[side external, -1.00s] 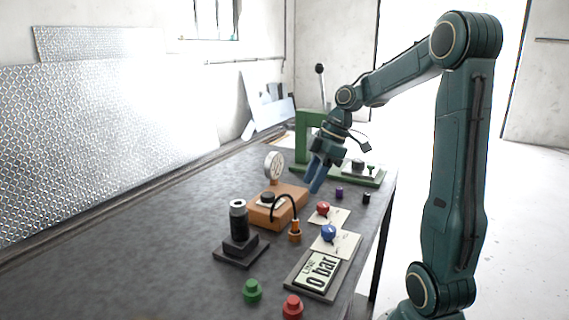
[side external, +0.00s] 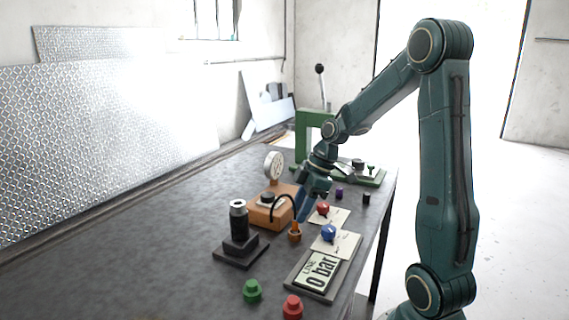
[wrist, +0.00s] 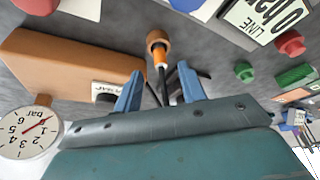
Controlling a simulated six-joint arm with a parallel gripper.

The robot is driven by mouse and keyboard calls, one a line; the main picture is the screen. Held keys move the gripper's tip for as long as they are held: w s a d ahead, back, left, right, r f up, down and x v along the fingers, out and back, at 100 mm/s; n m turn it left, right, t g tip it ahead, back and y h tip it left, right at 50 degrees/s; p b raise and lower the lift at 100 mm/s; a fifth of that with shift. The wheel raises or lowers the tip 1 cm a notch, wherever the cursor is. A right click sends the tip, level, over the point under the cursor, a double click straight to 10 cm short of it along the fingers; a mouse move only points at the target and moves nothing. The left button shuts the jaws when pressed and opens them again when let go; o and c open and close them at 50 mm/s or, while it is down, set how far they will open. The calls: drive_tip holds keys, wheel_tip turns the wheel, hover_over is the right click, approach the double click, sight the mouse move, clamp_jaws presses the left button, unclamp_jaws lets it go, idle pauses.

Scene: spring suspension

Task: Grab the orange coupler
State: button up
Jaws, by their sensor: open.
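The orange coupler (side external: 295,226) stands upright in a brown round holder (side external: 295,237) on the bench, with a black hose (side external: 281,199) arching from it to the orange-brown box (side external: 266,213). In the wrist view the coupler (wrist: 160,56) shows just beyond the fingertips, roughly midway between them. My gripper (side external: 302,217) is open with its blue fingers pointing down just beside the coupler. In the wrist view my gripper (wrist: 159,72) has its two fingers apart with nothing held between them.
A gauge (side external: 274,165) rises behind the box. A black cylinder on a stand (side external: 239,225) is at left. Red (side external: 323,208) and blue (side external: 329,232) knobs stand on cards at right. The green press (side external: 308,135) is behind.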

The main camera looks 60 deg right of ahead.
sight(295, 229)
drive_tip(key=shift+x, duration=1.9)
drive_tip(key=shift+c, duration=0.4)
clamp_jaws()
